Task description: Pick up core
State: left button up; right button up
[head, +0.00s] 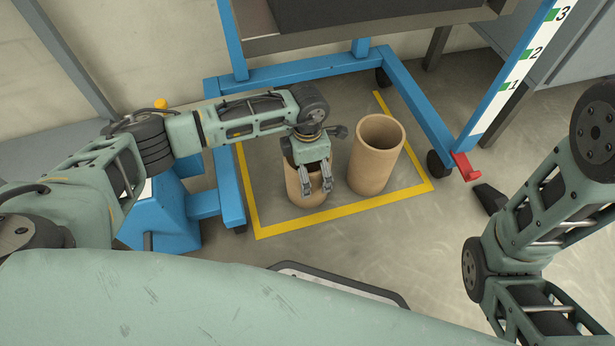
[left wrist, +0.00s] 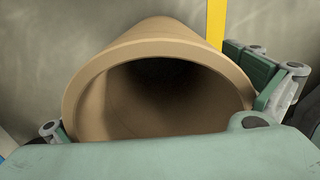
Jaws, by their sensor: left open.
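Two brown hollow cores stand upright on the floor, the left core (head: 293,185) and the right core (head: 376,155). My left gripper (head: 315,186) is over the left core, pointing down, and hides part of its rim and front. Its fingers are open. In the left wrist view the open mouth and rim of a core (left wrist: 90,90) fill the middle. The fingers of my left gripper (left wrist: 165,105) show on either side of it. I cannot tell whether they touch it. My right arm is at the right of the head view, with its gripper out of view.
Yellow tape (head: 345,210) marks the floor area around the cores. A blue wheeled frame (head: 425,115) stands behind and beside them, with a red foot (head: 464,167) at right. Floor right of the tape is mostly clear.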

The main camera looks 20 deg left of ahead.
pick_arm(q)
jog(key=c, duration=1.2)
jog(key=shift+o, duration=0.2)
jog(key=shift+r, duration=0.15)
